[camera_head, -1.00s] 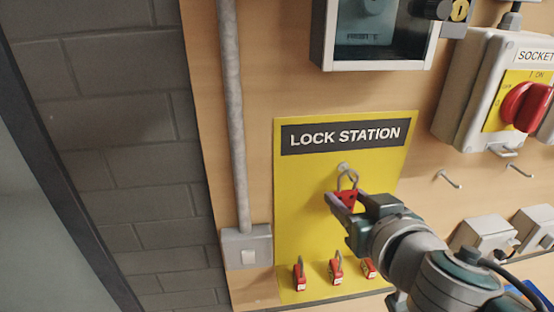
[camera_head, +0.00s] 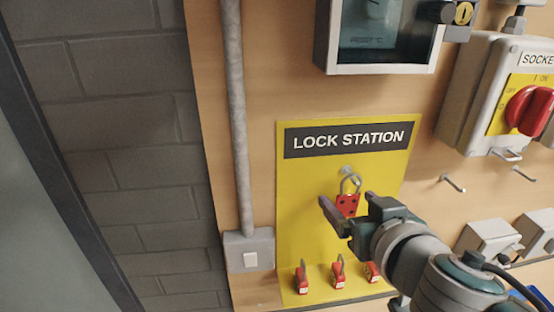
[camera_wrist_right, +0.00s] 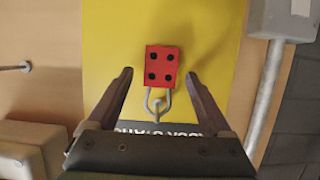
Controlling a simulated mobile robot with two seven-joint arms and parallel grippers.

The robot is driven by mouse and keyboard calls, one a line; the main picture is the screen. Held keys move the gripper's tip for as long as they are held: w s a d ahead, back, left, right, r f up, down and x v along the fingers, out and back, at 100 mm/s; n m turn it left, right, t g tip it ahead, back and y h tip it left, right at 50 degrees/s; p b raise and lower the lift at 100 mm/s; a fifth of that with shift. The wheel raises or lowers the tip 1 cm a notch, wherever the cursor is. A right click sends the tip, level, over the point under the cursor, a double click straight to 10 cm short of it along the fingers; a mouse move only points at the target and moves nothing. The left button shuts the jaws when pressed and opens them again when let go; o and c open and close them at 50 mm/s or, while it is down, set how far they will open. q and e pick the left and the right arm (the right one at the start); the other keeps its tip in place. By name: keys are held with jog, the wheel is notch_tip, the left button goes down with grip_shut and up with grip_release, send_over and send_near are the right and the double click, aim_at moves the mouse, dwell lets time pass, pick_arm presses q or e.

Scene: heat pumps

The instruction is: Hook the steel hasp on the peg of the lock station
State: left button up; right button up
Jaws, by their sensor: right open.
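The steel hasp (camera_head: 348,203) has a red body with dark holes and a grey steel loop. It hangs by its loop from the peg (camera_head: 346,171) near the top middle of the yellow lock station board (camera_head: 305,215). In the right wrist view the hasp (camera_wrist_right: 162,66) hangs between the two fingers and apart from both, with its loop around the peg (camera_wrist_right: 157,106). My right gripper (camera_head: 346,200) is open and empty, with its fingers on either side of the hasp. My left gripper is not in view.
Several red padlocks (camera_head: 339,272) hang along the board's lower edge, below my right gripper. A grey conduit (camera_head: 236,120) runs down to a switch box (camera_head: 249,250) at left. A socket isolator (camera_head: 490,100) and an empty hook (camera_head: 452,183) are at right.

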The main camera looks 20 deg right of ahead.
jog(key=s+a+r+n+g+y+p, duration=0.1)
jog(key=s+a+r+g+p, duration=0.1)
jog(key=s, duration=0.5)
jog(key=s+a+r+n+g+y+p, duration=0.1)
jog(key=s+a+r+n+g+p, duration=0.1)
jog(key=s, duration=0.6)
jog(key=s+a+r+n+g+y+p, duration=0.1)
jog(key=s+a+r+g+p, duration=0.1)
jog(key=s+g, duration=0.4)
notch_tip(320, 180, up, 2)
jog(key=shift+s+a+r+n+p, duration=0.3)
jog(key=shift+s+p, duration=0.25)
jog(key=shift+s, duration=0.35)
